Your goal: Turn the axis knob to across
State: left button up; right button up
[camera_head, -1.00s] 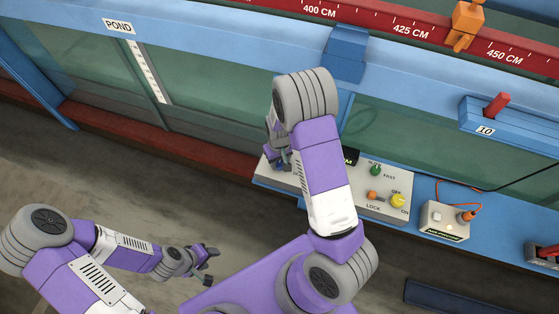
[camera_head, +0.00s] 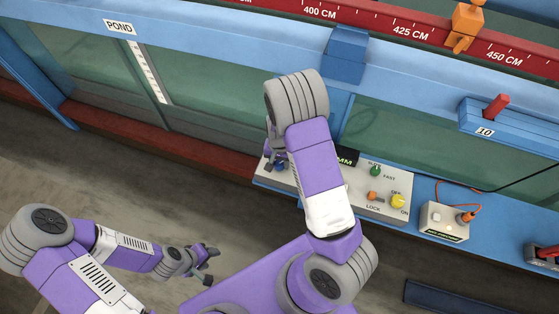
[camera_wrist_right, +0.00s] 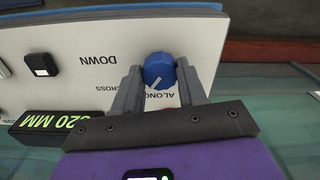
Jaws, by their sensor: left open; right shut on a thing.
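The axis knob (camera_wrist_right: 159,70) is round and blue with a white pointer line. It stands on the pale control panel (camera_wrist_right: 95,45) in the right wrist view, and a bit of it shows in the head view (camera_head: 282,167). The words ALONG and part of ACROSS are printed beside it, upside down in the wrist view. The pointer slants down and left there, between the two words. My right gripper (camera_wrist_right: 158,76) is shut on the knob, one finger on each side. My left gripper (camera_head: 210,266) is open and empty, low and away from the panel.
The panel also carries a green knob (camera_head: 376,171), an orange lever (camera_head: 375,196), a yellow knob (camera_head: 398,201) and a display (camera_wrist_right: 55,122) reading "20 MM". A small grey box (camera_head: 444,220) with an orange cable stands to the right. The glass flume is behind.

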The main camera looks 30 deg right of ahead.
aim_at(279, 164)
jog(key=shift+m, duration=0.8)
jog(key=shift+a, duration=0.1)
jog(key=o, duration=1.1)
jog(key=shift+c, duration=0.2)
notch_tip(279, 164, up, 8)
jog(key=shift+f+p, duration=0.2)
jog(key=shift+p, duration=0.15)
